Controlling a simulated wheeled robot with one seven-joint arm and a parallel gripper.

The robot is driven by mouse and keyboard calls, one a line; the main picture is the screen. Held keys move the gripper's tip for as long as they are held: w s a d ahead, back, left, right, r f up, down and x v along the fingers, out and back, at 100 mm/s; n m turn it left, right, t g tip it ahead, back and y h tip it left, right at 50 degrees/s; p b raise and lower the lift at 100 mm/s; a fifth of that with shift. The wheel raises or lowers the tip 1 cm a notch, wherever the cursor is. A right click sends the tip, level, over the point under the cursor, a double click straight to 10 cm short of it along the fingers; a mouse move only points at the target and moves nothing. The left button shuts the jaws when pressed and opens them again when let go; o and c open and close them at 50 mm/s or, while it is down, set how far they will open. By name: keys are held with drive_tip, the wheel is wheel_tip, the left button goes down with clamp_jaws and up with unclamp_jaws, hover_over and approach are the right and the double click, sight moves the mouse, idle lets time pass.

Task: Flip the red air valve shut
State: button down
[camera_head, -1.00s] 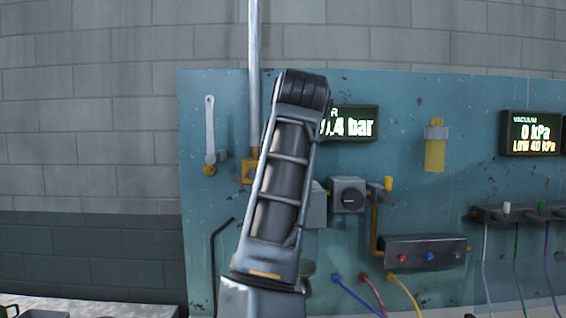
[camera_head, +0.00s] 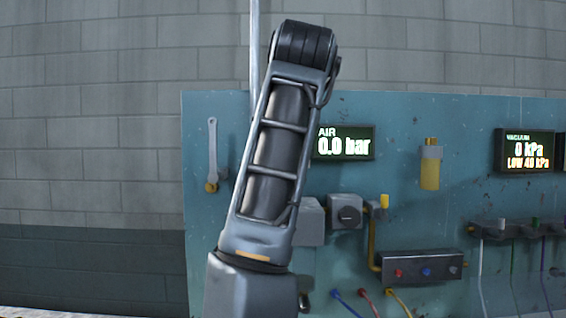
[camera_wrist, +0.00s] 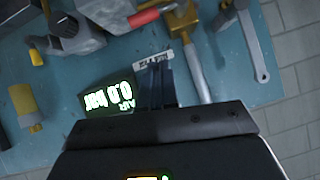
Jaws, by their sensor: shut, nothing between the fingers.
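The red lever of the air valve (camera_wrist: 146,16) shows near the top of the wrist view. It points to the left of the brass valve body (camera_wrist: 182,18), crosswise to the grey pipe (camera_wrist: 192,62). My gripper (camera_wrist: 155,72) is shut and empty, its fingers apart from the lever, beside the pipe. A white label with dark letters shows at the fingertips. The air display (camera_head: 344,143) reads 0.0 bar; it also shows in the wrist view (camera_wrist: 108,98). In the head view my arm hides the valve and gripper.
A wrench (camera_head: 213,150) hangs left on the blue panel (camera_head: 400,200). A regulator with a round knob (camera_head: 345,211), a yellow-capped fitting (camera_head: 378,205) and a yellow cylinder (camera_head: 430,165) are right of my arm. A manifold (camera_head: 422,266) with coloured hoses sits lower.

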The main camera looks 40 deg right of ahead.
drive_tip(key=shift+v, duration=1.1)
drive_tip(key=shift+w+f, duration=0.1)
